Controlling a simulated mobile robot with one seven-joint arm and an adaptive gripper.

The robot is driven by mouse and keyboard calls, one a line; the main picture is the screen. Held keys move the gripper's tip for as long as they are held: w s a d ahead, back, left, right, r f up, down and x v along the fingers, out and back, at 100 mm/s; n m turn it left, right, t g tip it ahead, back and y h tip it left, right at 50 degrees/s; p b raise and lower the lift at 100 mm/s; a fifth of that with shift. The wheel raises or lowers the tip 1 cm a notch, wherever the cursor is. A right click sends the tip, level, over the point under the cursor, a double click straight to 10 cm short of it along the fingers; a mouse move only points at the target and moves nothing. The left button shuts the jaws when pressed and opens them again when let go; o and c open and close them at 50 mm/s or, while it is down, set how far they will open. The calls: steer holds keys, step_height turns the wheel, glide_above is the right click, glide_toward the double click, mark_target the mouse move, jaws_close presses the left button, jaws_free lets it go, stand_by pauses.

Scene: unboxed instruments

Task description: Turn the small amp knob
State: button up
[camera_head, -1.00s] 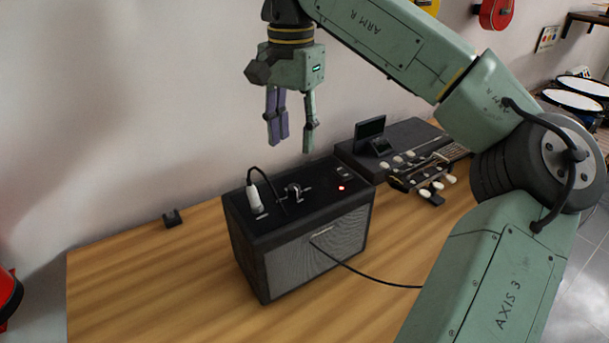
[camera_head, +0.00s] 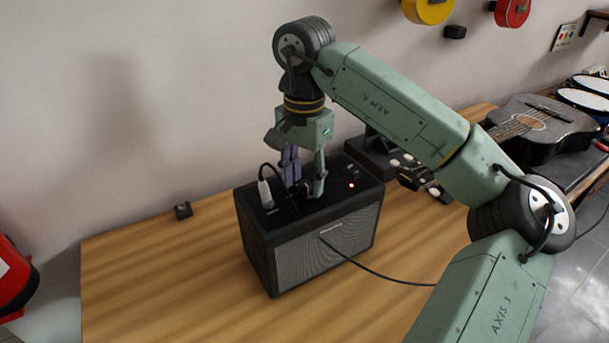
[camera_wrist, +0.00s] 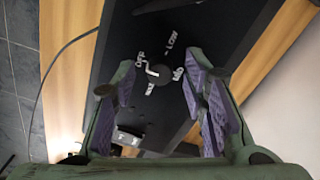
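The black amp (camera_head: 310,250) stands upright on the wooden table. Its small knob (camera_wrist: 158,74) shows in the wrist view on the dark top panel, with a light pointer and printed labels such as OFF, LOW and MID around it. In the head view the knob is mostly hidden by the fingers. My gripper (camera_head: 305,188) points down just above the panel. Its fingers are apart, one on each side of the knob in the wrist view. I see no clear contact with the knob.
A white plug (camera_head: 265,194) with a black cable stands up from the amp's top, close left of my fingers. A red light (camera_head: 351,185) glows at right. Another cable (camera_head: 370,270) leaves the amp's front. A guitar (camera_head: 535,125) lies farther right. The table's left is mostly clear.

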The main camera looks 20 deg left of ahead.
jaws_close()
stand_by(0.3)
